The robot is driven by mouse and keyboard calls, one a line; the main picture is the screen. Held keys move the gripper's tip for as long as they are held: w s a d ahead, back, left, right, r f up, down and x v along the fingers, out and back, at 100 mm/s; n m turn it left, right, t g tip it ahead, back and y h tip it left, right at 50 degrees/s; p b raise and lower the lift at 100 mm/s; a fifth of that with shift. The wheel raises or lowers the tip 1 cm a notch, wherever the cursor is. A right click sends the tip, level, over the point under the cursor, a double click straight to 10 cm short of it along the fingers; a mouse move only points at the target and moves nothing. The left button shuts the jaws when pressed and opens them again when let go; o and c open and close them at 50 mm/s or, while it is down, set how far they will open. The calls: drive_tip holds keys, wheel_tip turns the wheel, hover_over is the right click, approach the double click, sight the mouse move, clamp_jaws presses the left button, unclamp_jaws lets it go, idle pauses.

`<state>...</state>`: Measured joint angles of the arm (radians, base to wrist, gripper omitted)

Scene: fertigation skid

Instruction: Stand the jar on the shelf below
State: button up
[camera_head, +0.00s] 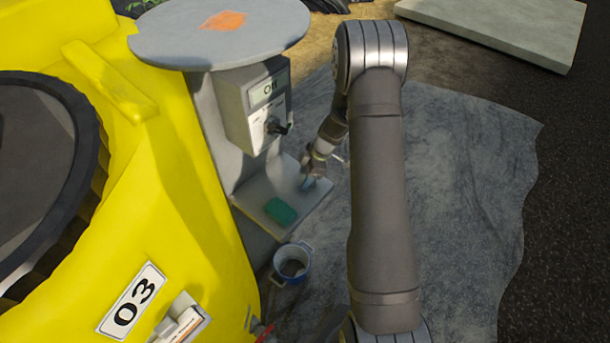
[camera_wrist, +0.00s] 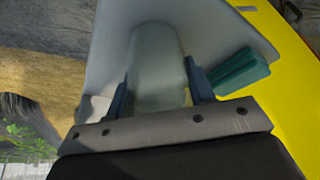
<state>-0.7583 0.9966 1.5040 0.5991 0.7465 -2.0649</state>
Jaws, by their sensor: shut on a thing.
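The jar (camera_wrist: 158,70) is pale, translucent and greenish; in the wrist view it lies between my two fingers. My gripper (camera_wrist: 157,88) is shut on it, one finger on each side. In the head view my gripper (camera_head: 311,181) is low over the right part of the grey shelf (camera_head: 262,192), under the control box. There the jar is too small and too covered to make out. The shelf also shows behind the jar in the wrist view (camera_wrist: 105,60). I cannot tell whether the jar's base touches the shelf.
A green block (camera_head: 281,211) lies on the shelf's front part, left of my gripper. The control box (camera_head: 254,105), with a dark knob, hangs above the shelf. A round grey top (camera_head: 175,40) is higher up. A bucket (camera_head: 292,262) stands below; a yellow tank (camera_head: 190,200) is left.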

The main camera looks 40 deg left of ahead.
drive_tip(key=o, duration=1)
drive_tip(key=shift+c, duration=0.2)
drive_tip(key=v, duration=1.2)
drive_tip(key=x, duration=1.2)
drive_tip(key=shift+f, duration=0.2)
wheel_tip(320, 180, up, 3)
drive_tip(key=shift+f, duration=0.15)
drive_tip(key=shift+r, duration=0.65)
